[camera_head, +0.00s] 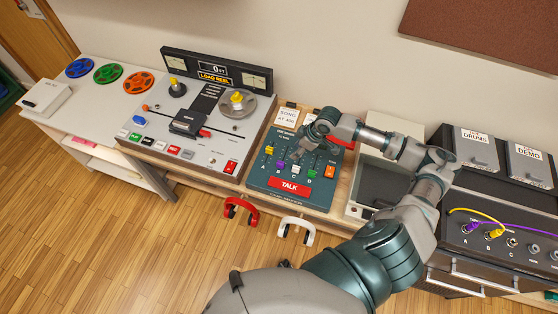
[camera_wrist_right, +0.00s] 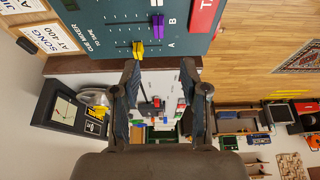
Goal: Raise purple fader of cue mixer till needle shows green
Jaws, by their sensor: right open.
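The cue mixer (camera_head: 257,181) is a teal panel at the middle of the head view, with a red TALK bar. Its purple fader (camera_head: 280,164) is at B, between the yellow fader (camera_head: 269,150) and the white fader (camera_head: 295,169). In the right wrist view the purple fader (camera_wrist_right: 157,25) lies beyond the fingertips, with the yellow fader (camera_wrist_right: 138,48) nearer. My right gripper (camera_wrist_right: 160,84) is open and empty, above the mixer and apart from the purple fader. My arm covers the mixer's upper right; I cannot make out its needle. My left gripper is not in view.
A reel deck (camera_head: 150,152) with two meters stands left of the mixer. Red headphones (camera_head: 241,212) and white headphones (camera_head: 295,232) hang at the front edge. A patch panel (camera_head: 486,262) with yellow and purple cables is at the right.

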